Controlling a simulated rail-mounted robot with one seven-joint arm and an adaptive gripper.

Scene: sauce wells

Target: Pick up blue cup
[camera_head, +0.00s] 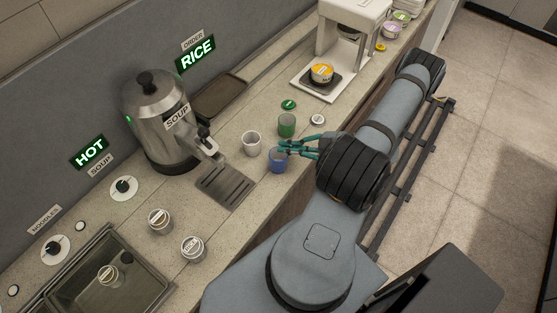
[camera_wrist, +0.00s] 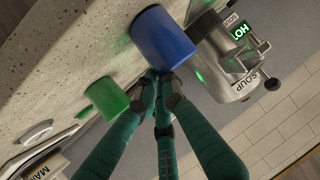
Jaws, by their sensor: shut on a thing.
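The blue cup (camera_head: 277,160) is on or just above the counter's front part; I cannot tell if it touches the counter. It is large at the top of the wrist view (camera_wrist: 163,38). My gripper (camera_head: 288,152), with green fingers, reaches it from the right and is shut on it. In the wrist view the fingertips (camera_wrist: 157,78) meet at the cup's lower edge, where the contact is partly hidden. A green cup (camera_head: 287,125) stands just behind, and also shows close to the fingers in the wrist view (camera_wrist: 107,97).
A white cup (camera_head: 251,144) stands left of the blue cup. The soup urn (camera_head: 158,118) with its drip tray (camera_head: 225,186) is further left. A white machine (camera_head: 322,84) stands at the back right. Several small labelled tubs, such as one (camera_head: 194,248), sit at the front left.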

